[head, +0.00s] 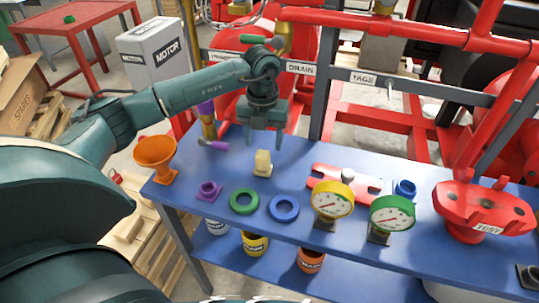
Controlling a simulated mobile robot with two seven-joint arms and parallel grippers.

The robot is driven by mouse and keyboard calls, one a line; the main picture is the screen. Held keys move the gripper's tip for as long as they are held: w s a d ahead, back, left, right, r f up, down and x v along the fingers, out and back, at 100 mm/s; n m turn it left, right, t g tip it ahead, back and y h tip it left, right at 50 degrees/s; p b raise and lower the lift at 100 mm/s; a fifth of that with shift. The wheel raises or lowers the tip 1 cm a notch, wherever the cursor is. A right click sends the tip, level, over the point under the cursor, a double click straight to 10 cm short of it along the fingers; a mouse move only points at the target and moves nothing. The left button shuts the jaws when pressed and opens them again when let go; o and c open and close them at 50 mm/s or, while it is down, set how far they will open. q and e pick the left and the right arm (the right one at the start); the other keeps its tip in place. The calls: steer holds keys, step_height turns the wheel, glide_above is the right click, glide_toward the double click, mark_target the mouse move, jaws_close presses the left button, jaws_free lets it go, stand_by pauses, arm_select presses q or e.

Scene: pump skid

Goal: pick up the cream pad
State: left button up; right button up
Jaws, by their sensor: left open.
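The cream pad (263,158) is a small upright block on a cream base on the blue table, left of the table's middle. My left gripper (264,138) hangs with its fingers pointing down, above and slightly behind the pad in the picture. Its two fingers are apart and nothing shows between them. The pad is in full view just below the fingertips, and they look apart from it. My right gripper is not in the picture.
On the blue table (190,222), an orange funnel (155,152), purple fitting (209,190), green ring (244,201) and blue ring (284,208) surround the pad. Yellow gauge (332,199), green gauge (392,214) and red plate (335,181) stand right. Red frame rises behind.

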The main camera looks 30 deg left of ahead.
mark_target(263, 153)
arm_select(q)
steer(key=shift+s+f, duration=0.35)
steer(key=shift+f, duration=0.55)
step_height(263, 153, down, 5)
steer(key=shift+s+d+r+p, duration=0.1)
steer(key=shift+s+d+p, duration=0.05)
steer(key=shift+p, duration=0.55)
steer(key=shift+c, duration=0.5)
steer(key=c, duration=0.8)
